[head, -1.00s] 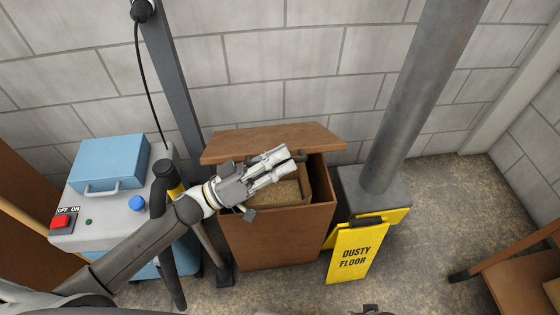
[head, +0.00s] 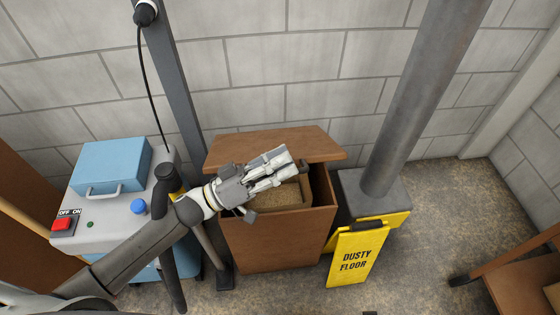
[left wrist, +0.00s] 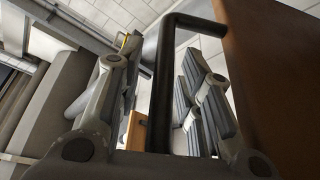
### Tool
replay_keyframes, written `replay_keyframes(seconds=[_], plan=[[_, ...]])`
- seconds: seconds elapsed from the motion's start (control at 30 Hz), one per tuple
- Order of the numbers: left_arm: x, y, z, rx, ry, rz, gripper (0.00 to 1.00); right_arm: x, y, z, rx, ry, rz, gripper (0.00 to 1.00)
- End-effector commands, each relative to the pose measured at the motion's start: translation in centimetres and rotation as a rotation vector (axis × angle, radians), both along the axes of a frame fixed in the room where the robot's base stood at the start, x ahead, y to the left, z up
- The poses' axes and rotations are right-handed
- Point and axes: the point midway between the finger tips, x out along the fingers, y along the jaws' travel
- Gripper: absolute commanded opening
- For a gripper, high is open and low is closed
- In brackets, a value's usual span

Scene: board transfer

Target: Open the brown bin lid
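The brown bin (head: 275,240) stands against the wall with its top partly uncovered, and its light brown inside shows. The brown lid (head: 265,143) is raised at the back of the bin, and its brown panel shows at the right of the left wrist view (left wrist: 275,70). My left gripper (head: 285,167) is over the bin opening, just under the lid's near edge. In the left wrist view its fingers (left wrist: 160,105) are spread, with the black handle (left wrist: 161,80) between them and gaps at both sides. My right gripper is not in view.
A grey and blue machine (head: 108,225) with a red switch stands left of the bin. A dark post rises behind it. A grey pipe (head: 405,110) and a yellow "dusty floor" sign (head: 352,265) stand close at the right. Floor further right is clear up to a wooden chair (head: 520,280).

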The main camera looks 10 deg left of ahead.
Motion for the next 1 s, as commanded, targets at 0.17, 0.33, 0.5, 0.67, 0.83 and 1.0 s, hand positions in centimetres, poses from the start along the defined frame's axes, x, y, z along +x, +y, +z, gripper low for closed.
replay_keyframes(seconds=[0.17,0.33,0.5,0.67,0.83,1.0], plan=[[0.0,0.0,0.0,0.000,-0.001,-0.001,0.34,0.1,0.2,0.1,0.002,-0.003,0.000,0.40],[-0.9,1.5,-0.7,0.003,0.003,0.000,0.34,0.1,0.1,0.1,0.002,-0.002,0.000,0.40],[-2.3,3.9,-1.7,0.001,0.005,0.000,0.34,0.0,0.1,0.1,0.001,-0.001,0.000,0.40],[-3.3,5.6,-2.3,0.001,0.002,0.001,0.34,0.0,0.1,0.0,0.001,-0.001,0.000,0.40],[-3.7,6.2,-2.4,0.000,0.000,0.000,0.34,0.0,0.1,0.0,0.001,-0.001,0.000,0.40],[-3.7,6.2,-2.4,-0.001,0.000,0.001,0.34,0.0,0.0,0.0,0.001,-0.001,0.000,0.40]])
